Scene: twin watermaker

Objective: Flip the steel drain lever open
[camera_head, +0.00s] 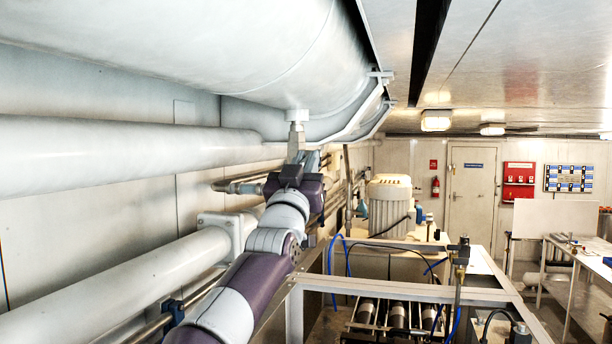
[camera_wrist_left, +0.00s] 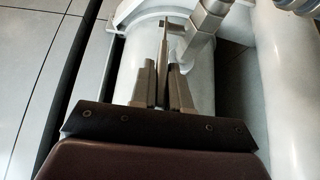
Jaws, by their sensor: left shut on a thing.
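The drain valve (camera_head: 297,134) hangs under the large pale tank (camera_head: 240,45) in the head view. My left gripper (camera_head: 303,158) is raised close beside it, and its fingers are hard to make out there. In the left wrist view, the thin steel drain lever (camera_wrist_left: 162,65) runs lengthwise between the fingers of my left gripper (camera_wrist_left: 161,82), which is shut on it. The lever's far end bends toward the valve (camera_wrist_left: 207,20), to the right. The lever is hidden behind my gripper in the head view. My right gripper is not in view.
A long pale pipe (camera_head: 130,146) runs along the left wall, with a lower pipe (camera_head: 120,298) beneath. A metal frame (camera_head: 400,289) with a pump motor (camera_head: 389,205) and blue hoses stands to the right.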

